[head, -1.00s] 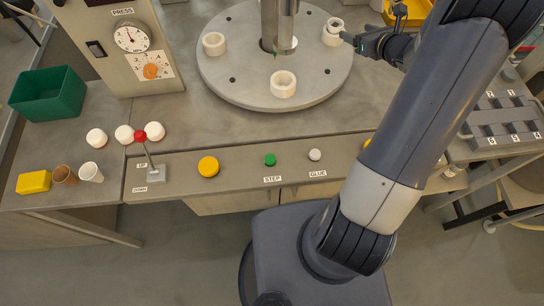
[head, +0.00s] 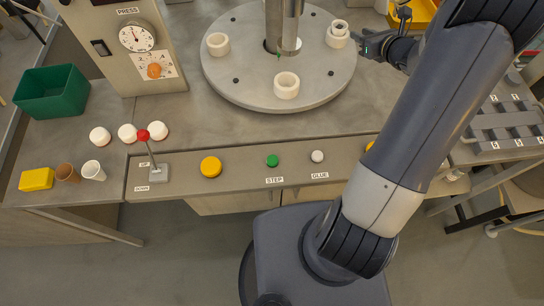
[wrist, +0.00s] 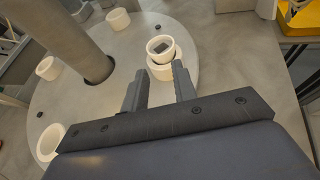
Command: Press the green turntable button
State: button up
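The green button (head: 272,160) sits on the front control strip above a STEP label, between a large yellow button and a small white one. Nothing touches it. The round grey turntable (head: 236,79) stands behind it and carries white rings, including one at the front (head: 286,85). My gripper (head: 364,40) is at the turntable's right edge, well away from the green button. In the wrist view my gripper (wrist: 160,80) is open, its two fingers apart and empty. Just beyond the fingertips is a white ring stack (wrist: 161,52) with something dark inside its top piece.
The yellow button (head: 210,167), the white GLUE button (head: 317,156) and a red-knobbed lever (head: 144,135) share the control strip. The press cabinet (head: 125,50) stands at left. A metal column (head: 284,25) rises over the turntable. A grey numbered tray (head: 500,128) is at right.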

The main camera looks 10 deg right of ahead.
grip_shut()
dwell(1.0)
